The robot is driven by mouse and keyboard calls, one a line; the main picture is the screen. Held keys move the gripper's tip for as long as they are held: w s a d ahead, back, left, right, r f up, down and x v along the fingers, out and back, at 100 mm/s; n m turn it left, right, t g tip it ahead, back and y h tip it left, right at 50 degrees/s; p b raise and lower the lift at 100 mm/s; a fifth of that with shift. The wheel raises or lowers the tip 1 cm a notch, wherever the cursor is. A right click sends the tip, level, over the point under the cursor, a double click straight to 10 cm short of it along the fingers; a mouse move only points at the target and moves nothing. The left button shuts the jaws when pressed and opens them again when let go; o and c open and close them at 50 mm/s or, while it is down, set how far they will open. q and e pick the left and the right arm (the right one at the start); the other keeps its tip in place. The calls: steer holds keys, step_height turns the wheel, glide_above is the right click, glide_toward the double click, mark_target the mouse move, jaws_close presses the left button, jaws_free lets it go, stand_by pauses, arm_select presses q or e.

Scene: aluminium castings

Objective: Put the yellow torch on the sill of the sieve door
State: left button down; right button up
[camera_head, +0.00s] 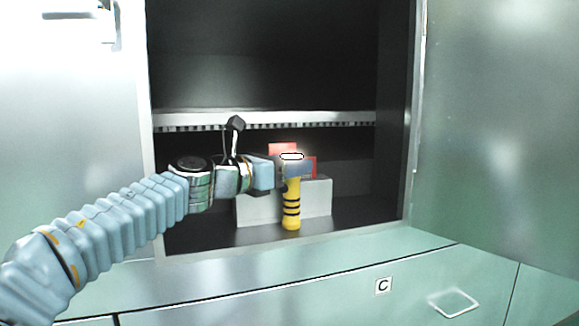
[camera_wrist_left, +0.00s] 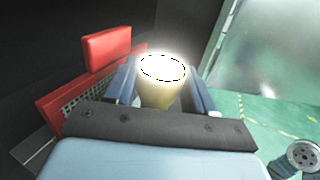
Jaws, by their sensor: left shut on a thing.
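The yellow torch (camera_head: 291,207) has black bands and a bright lens at its upper end. It stands upright in the open cabinet doorway. My left gripper (camera_head: 297,170) comes in from the left and is shut around the torch's upper part. In the left wrist view the torch (camera_wrist_left: 157,94) is between the two blue fingers, lens glowing. The torch's lower end is just above or on the sill (camera_head: 330,234); I cannot tell if it touches.
A pale grey block (camera_head: 318,200) stands behind the torch, with a red object (camera_head: 283,148) behind and above it. A shelf edge (camera_head: 340,117) crosses above my arm. The open door (camera_head: 495,120) is at the right. The sill right of the torch is clear.

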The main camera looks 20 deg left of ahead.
arm_select(q)
steer(key=c, duration=0.7)
jaws_free()
steer(key=shift+o, duration=0.2)
steer(key=shift+r+p, duration=0.2)
steer(key=shift+p, duration=0.1)
steer(key=b+v, duration=0.1)
steer(key=v, duration=1.1)
steer(key=shift+f, duration=0.2)
